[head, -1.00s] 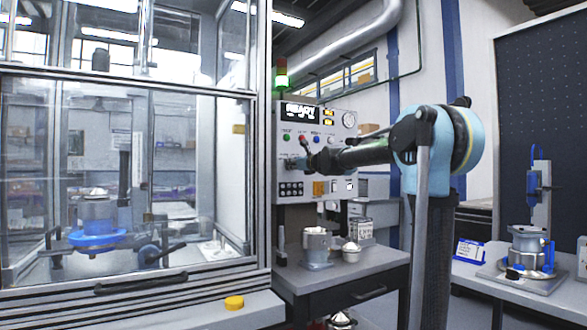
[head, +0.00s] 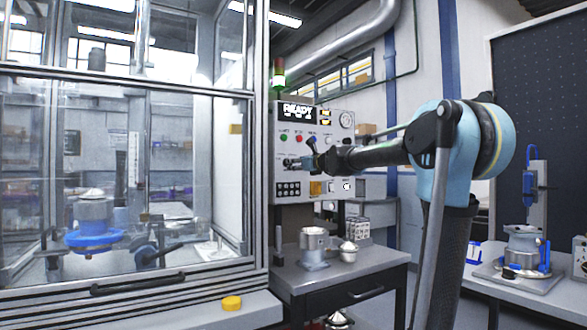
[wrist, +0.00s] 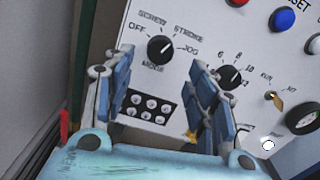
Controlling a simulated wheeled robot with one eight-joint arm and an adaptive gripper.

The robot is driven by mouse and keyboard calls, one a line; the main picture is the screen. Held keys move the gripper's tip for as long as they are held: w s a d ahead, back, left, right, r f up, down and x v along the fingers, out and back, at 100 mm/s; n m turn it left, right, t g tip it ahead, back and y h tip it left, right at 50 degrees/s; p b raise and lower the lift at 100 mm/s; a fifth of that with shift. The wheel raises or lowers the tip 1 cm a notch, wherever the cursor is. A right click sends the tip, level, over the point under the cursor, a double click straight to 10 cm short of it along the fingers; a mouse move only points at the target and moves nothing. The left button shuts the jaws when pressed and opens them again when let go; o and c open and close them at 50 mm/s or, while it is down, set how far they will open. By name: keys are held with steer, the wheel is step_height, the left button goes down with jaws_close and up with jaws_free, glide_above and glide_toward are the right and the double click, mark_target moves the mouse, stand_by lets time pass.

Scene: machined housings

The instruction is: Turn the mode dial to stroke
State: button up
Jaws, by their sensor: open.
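The mode dial (wrist: 160,48) is a round black knob on the pale control panel (wrist: 230,50). In the wrist view the labels OFF, SCREW, STROKE and JOG are set around it, with MODE below. I cannot tell for sure which label its pointer faces. My gripper (wrist: 162,58) is open, its two blue fingers on either side of the dial in that view; contact cannot be seen. In the head view my gripper (head: 309,156) is at the panel's left part and partly covers the dial area.
A second black knob (wrist: 229,76) with numbers sits right of the right finger. A blue button (wrist: 282,19) and a small toggle (wrist: 274,100) are nearby. Below the panel, a metal housing (head: 314,247) stands on a grey bench. A glass enclosure (head: 262,200) borders the panel's left.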

steer(key=shift+v, duration=2.95)
steer(key=s+d+f+n+g+h, duration=0.15)
steer(key=s+f+n+g, duration=0.25)
steer(key=s+f+n, duration=0.65)
steer(key=s+d+f+n+g+h, duration=0.1)
steer(key=s+d+f+n+g, duration=0.2)
steer(key=s+f+n, duration=0.75)
steer(key=s+d+f+n+g+h, duration=0.2)
steer(key=s+d+f, duration=0.3)
steer(key=f, duration=0.5)
steer(key=s+d+f+n+g+h, duration=0.2)
steer(key=s+d+f, duration=0.3)
steer(key=s+f, duration=0.4)
steer(key=s+d+f+n+g+h, duration=0.1)
steer(key=s+d+f, duration=0.5)
steer(key=f, duration=0.6)
steer(key=shift+s+f+n+g+h, duration=0.4)
steer(key=shift+s+n+h, duration=0.5)
steer(key=shift+h, duration=0.35)
